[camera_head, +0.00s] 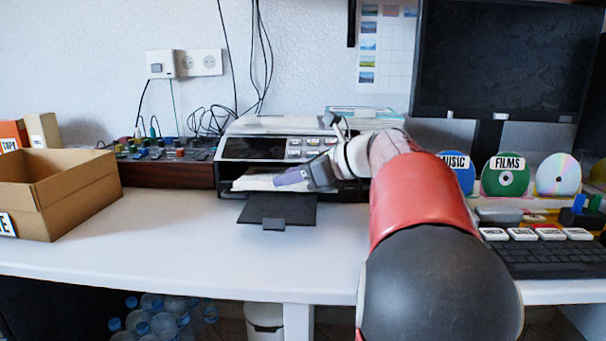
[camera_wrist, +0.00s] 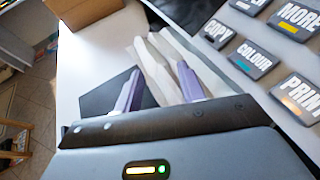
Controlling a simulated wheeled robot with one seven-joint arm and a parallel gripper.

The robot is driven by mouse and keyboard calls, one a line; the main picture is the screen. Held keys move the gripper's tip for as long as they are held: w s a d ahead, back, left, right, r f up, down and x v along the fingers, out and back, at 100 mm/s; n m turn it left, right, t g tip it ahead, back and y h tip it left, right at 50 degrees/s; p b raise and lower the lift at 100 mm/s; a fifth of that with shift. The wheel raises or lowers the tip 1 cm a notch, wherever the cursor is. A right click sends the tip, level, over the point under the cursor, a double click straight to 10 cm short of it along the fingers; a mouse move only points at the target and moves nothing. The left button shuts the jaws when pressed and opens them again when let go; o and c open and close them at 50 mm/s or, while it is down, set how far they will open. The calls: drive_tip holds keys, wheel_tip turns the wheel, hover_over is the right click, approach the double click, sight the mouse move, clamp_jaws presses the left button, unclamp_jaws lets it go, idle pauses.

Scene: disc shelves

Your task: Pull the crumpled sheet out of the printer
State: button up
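The printer (camera_head: 268,148) stands on the desk against the wall, with its dark output tray (camera_head: 278,210) sticking out in front. The crumpled sheet (camera_head: 252,183) is pale and lies in the printer's front opening. In the wrist view the folded, creased sheet (camera_wrist: 152,62) lies ahead of and between the fingers. My gripper (camera_head: 284,179) is at the front of the opening, just right of the sheet's visible part. In the wrist view my gripper (camera_wrist: 160,70) has its two purple fingers apart. I cannot tell whether they touch the sheet. My arm hides the printer's right side.
Printer buttons (camera_wrist: 250,60) lie close on the right in the wrist view. An open cardboard box (camera_head: 75,195) stands on the left of the desk. Discs (camera_head: 505,176) and a keyboard (camera_head: 550,258) are on the right. The desk in front of the box and printer (camera_head: 180,245) is clear.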

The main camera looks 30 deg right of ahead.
sight(281, 189)
drive_tip(key=shift+x, duration=1.5)
drive_tip(key=shift+f, duration=0.1)
clamp_jaws()
drive_tip(key=shift+a, duration=0.1)
drive_tip(key=shift+s+a+r+b, duration=0.1)
drive_tip(key=shift+s+a+b, duration=0.1)
drive_tip(key=shift+s+a, duration=0.75)
drive_tip(key=shift+s+a+r+b, duration=0.1)
drive_tip(key=shift+s+a+b, duration=0.3)
drive_tip(key=shift+s, duration=0.85)
drive_tip(key=shift+s+a+r+b, duration=0.1)
drive_tip(key=shift+s+a, duration=0.75)
drive_tip(key=shift+s, duration=0.25)
wheel_tip(281, 189, up, 7)
drive_tip(key=s+a+p, duration=0.1)
drive_tip(key=p, duration=0.6)
drive_tip(key=shift+s, duration=0.35)
